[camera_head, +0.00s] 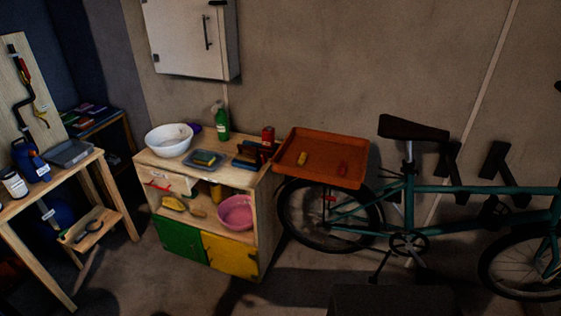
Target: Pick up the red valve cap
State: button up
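A small red object (342,168) lies on the orange tray (318,142), right of the tray's middle. It looks like the red valve cap, but it is too small and dim to make out its shape. A small yellow object (302,158) lies on the same tray, to the left of the red one, with a clear gap between them. The tray is at the right end of the wooden cabinet and in front of the wall. My gripper is not in view.
The wooden cabinet (217,253) holds a white bowl (165,146), a green bottle (221,120) and a red can (268,135) on top. A teal bicycle (450,189) stands close at the tray's right. A workbench (58,187) is at left. Floor shows in front.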

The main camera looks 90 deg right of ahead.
aim_at(342, 168)
jog(key=u, duration=0.5)
jog(key=k, duration=2.8)
jog(key=u, duration=0.05)
